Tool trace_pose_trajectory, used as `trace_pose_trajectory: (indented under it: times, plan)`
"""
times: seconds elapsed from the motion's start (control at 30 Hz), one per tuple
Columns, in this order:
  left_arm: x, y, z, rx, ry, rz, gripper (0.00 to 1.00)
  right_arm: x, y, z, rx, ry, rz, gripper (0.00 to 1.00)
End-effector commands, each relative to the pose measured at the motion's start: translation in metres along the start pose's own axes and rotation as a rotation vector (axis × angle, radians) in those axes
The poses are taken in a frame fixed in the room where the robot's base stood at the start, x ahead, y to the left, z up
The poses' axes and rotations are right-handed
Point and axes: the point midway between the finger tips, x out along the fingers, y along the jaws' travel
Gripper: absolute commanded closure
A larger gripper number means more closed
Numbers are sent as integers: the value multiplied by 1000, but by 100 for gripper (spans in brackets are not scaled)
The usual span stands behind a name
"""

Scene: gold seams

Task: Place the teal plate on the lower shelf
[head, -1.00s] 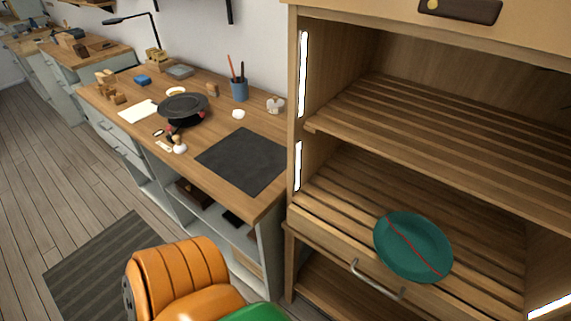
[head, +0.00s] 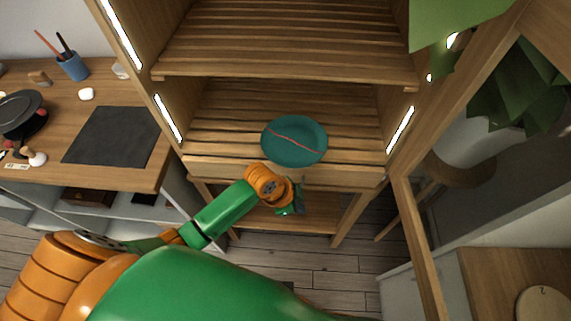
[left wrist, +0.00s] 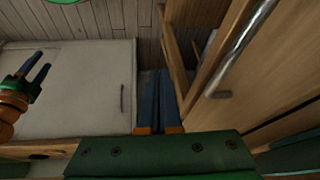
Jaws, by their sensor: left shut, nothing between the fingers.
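The teal plate (head: 294,141) with a reddish seam across it is at the front of the lower slatted shelf (head: 225,130). Its near rim overlaps the shelf's front edge in the head view. No gripper holds it. My left gripper (head: 290,208) is shut and empty, below and in front of the plate. Its fingers (left wrist: 160,102) show together in the left wrist view, beside a metal handle. My right gripper (left wrist: 37,74) shows at the left of that view, its fingers apart and empty. The plate is not in the left wrist view.
The upper slatted shelf (head: 285,50) above is empty. Upright posts and light strips bound the lower shelf. A desk with a dark mat (head: 112,136) and a black dish (head: 20,110) stands at left. Green leaves (head: 450,25) hang at upper right.

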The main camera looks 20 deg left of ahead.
Motion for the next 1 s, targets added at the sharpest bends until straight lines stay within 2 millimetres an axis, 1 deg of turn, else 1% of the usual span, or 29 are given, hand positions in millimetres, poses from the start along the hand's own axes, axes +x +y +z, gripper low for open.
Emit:
trace_pose_trajectory:
  times: [0.03,0.07,0.1,0.17,0.2,0.27,0.3,0.4,0.5,0.57,0.67,1.0]
  plan:
    - [-24,-11,-24,186,12,15,100,-3,0,0,0,0,0,50]
    - [-36,-13,-35,312,15,33,100,-4,0,0,0,-1,1,50]
    - [-53,-16,-47,481,10,60,100,-5,1,0,0,-1,1,50]
    - [-80,-20,-59,743,-12,101,100,-6,1,0,0,-1,1,50]
    - [-100,-22,-63,915,-35,134,100,-7,1,0,0,-1,1,50]
    - [-129,-25,-63,1159,-83,189,100,-9,1,0,0,-1,1,50]
    - [-147,-27,-60,1304,-116,231,100,-10,1,0,0,-1,1,50]
    - [-183,-31,-50,1570,-192,334,100,-11,1,-1,0,-1,1,50]
    - [-201,-32,-42,1694,-227,401,100,-11,1,-1,0,0,1,50]
    - [-202,-32,-40,1716,-233,415,100,-11,1,-1,0,0,1,50]
    - [-190,-30,-34,1717,-231,421,100,-12,1,-1,0,-1,1,50]
    - [-122,-24,-6,1713,-228,418,100,-14,1,-1,0,-1,1,50]
